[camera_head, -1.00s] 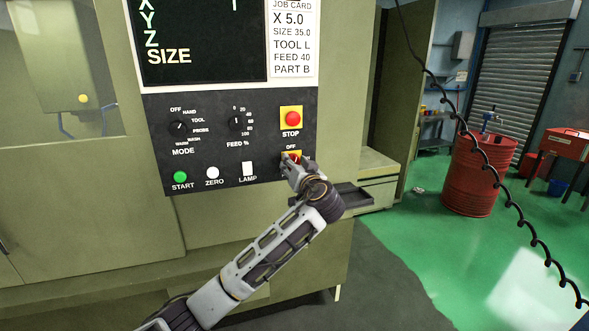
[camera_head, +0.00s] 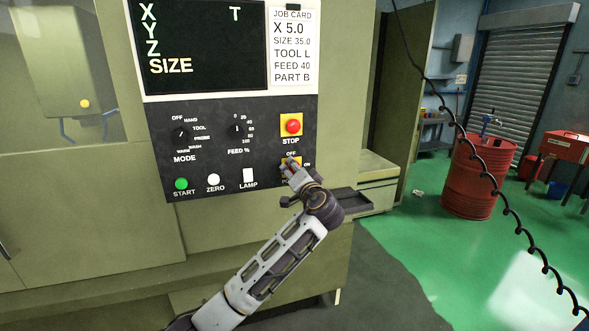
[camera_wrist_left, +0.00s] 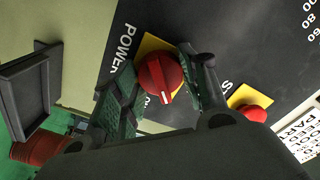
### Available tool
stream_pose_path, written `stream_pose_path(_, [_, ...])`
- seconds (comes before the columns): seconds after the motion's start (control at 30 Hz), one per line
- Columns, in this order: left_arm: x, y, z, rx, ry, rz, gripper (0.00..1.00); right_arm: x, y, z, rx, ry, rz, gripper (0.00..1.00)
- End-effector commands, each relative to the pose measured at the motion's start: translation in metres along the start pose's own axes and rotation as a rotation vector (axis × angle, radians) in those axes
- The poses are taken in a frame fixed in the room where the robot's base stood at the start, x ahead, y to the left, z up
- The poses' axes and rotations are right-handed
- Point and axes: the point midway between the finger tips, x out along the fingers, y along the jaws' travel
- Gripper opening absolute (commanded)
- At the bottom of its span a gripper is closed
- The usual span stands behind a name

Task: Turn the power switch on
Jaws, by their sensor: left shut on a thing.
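The power switch is a round red knob (camera_wrist_left: 161,78) with a white mark, on a yellow plate. In the left wrist view it sits between the two fingers of my left gripper (camera_wrist_left: 163,88), which is shut on it. The white mark points toward the bottom of that picture. The switch is on the dark control panel (camera_head: 215,178), below the red STOP button (camera_head: 292,126). My right gripper is not in view.
The STOP button is close above the switch. A white LAMP switch (camera_head: 249,175), ZERO button (camera_head: 214,179) and green START button (camera_head: 181,184) are to the left. A grey tray (camera_head: 350,204) juts out at lower right. A black coiled cable (camera_head: 484,155) hangs at right.

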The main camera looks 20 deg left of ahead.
Motion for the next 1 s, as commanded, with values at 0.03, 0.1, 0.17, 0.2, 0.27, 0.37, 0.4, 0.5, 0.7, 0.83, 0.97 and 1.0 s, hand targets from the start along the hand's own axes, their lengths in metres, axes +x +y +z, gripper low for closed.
stream_pose_path(0.03, [0.0,-0.001,-0.001,0.037,-0.002,0.002,0.19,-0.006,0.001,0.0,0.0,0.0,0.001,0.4])
stream_pose_path(0.1, [0.0,-0.001,-0.001,0.093,-0.002,0.003,0.19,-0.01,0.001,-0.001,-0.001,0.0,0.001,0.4])
stream_pose_path(0.17, [0.0,-0.001,-0.002,0.143,-0.002,0.003,0.19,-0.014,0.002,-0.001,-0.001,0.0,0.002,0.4])
stream_pose_path(0.2, [0.0,-0.001,-0.002,0.176,-0.002,0.003,0.19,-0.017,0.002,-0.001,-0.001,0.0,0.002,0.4])
stream_pose_path(0.27, [-0.001,-0.001,-0.002,0.227,-0.001,0.004,0.19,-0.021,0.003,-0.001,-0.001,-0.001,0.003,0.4])
stream_pose_path(0.37, [-0.001,-0.001,-0.002,0.311,-0.001,0.003,0.19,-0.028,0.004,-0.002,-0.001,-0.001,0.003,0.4])
stream_pose_path(0.4, [-0.001,-0.001,-0.002,0.346,0.0,0.003,0.19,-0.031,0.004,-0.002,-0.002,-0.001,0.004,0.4])
stream_pose_path(0.5, [-0.001,-0.001,-0.002,0.431,0.0,0.003,0.19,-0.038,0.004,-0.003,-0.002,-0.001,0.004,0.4])
stream_pose_path(0.7, [-0.001,0.0,-0.001,0.584,0.0,0.003,0.19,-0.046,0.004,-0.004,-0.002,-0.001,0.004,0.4])
stream_pose_path(0.83, [-0.001,0.0,-0.001,0.66,0.0,0.003,0.19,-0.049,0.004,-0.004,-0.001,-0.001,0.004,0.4])
stream_pose_path(0.97, [-0.001,0.001,-0.001,0.717,0.001,0.002,0.19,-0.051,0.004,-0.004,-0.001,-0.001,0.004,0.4])
stream_pose_path(1.0, [-0.001,0.001,-0.001,0.729,0.001,0.002,0.19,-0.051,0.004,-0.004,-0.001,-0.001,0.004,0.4])
